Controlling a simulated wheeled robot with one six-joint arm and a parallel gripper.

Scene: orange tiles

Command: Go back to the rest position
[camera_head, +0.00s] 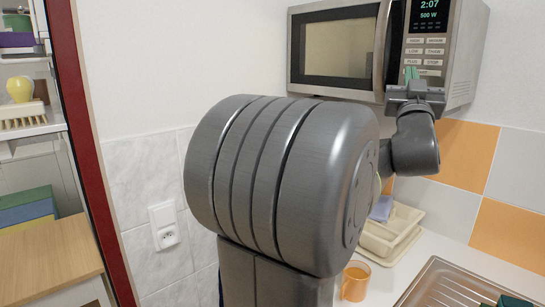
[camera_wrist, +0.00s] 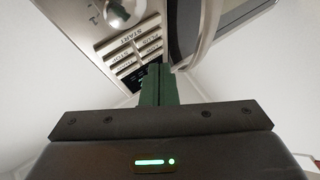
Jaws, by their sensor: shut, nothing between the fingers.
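My gripper (camera_head: 411,74) is at the right of the head view, in front of the microwave's button panel. In the wrist view its green fingers (camera_wrist: 159,84) are shut together with nothing between them. They point toward the microwave's panel and handle; I cannot tell whether they touch it. The microwave (camera_head: 340,48) hangs on the wall with its door shut, and its display reads 2:07 and 500 W. Its buttons also show in the wrist view (camera_wrist: 137,45). My thick grey arm covers the middle of the head view and hides part of the counter.
Below are a cream dish rack (camera_head: 385,240) with a purple sponge (camera_head: 381,208), an orange cup (camera_head: 355,281) and a metal sink (camera_head: 450,285). A red door frame (camera_head: 84,140) and shelves stand at the left. A wall socket (camera_head: 165,225) is beside my arm.

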